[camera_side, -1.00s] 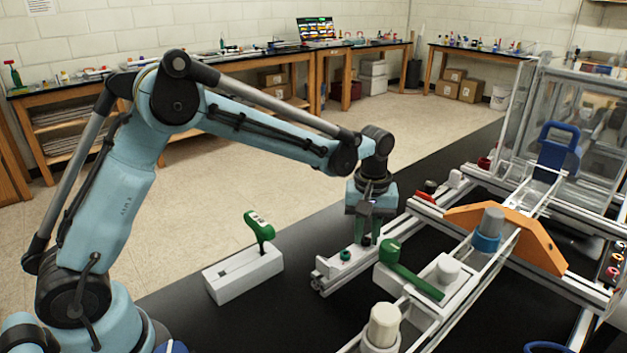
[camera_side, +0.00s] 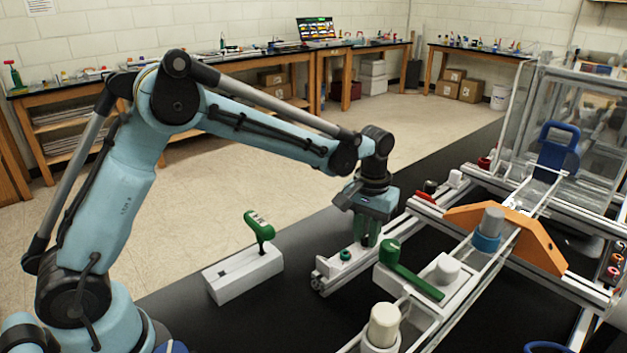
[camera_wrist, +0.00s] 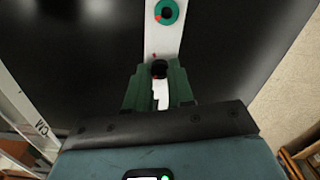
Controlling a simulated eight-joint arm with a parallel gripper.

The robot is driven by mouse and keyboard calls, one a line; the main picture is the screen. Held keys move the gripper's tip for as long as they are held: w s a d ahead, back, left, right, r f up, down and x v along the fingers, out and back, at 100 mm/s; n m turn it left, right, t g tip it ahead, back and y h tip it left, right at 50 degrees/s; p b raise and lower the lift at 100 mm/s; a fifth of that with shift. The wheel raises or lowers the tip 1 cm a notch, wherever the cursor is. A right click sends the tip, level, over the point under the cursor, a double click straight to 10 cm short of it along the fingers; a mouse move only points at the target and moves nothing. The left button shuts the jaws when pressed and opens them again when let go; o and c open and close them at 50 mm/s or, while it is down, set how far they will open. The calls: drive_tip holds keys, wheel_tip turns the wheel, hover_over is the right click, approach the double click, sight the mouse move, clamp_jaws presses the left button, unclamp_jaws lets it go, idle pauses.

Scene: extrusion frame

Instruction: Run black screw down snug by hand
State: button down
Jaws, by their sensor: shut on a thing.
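The black screw (camera_wrist: 159,69) shows in the wrist view as a dark round head between the tips of my gripper (camera_wrist: 159,80). The green fingers are shut on it. It sits at a white bar (camera_wrist: 163,38), with a small red mark beside it. In the side view my gripper (camera_side: 367,240) points down over the near left end of the extrusion frame (camera_side: 335,268). The fingers hide the screw there, and I cannot tell how deep it sits.
A green ring (camera_wrist: 167,12) with a red mark lies farther along the white bar. A green-handled tool (camera_side: 260,228) stands in a white block (camera_side: 243,275) to the left. A green lever (camera_side: 410,270) and an orange bracket (camera_side: 530,240) lie to the right. Black table is clear between.

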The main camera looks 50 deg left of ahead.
sight(366, 242)
drive_tip(key=m, duration=0.4)
drive_tip(key=shift+w+m, duration=0.1)
drive_tip(key=shift+m, duration=0.2)
drive_tip(key=m, duration=0.3)
drive_tip(key=shift+m, duration=0.4)
drive_tip(key=m, duration=0.4)
drive_tip(key=shift+m, duration=2.1)
drive_tip(key=c, duration=1)
unclamp_jaws()
drive_tip(key=shift+o, duration=0.2)
drive_tip(key=shift+r, duration=0.15)
wheel_tip(366, 242, up, 12)
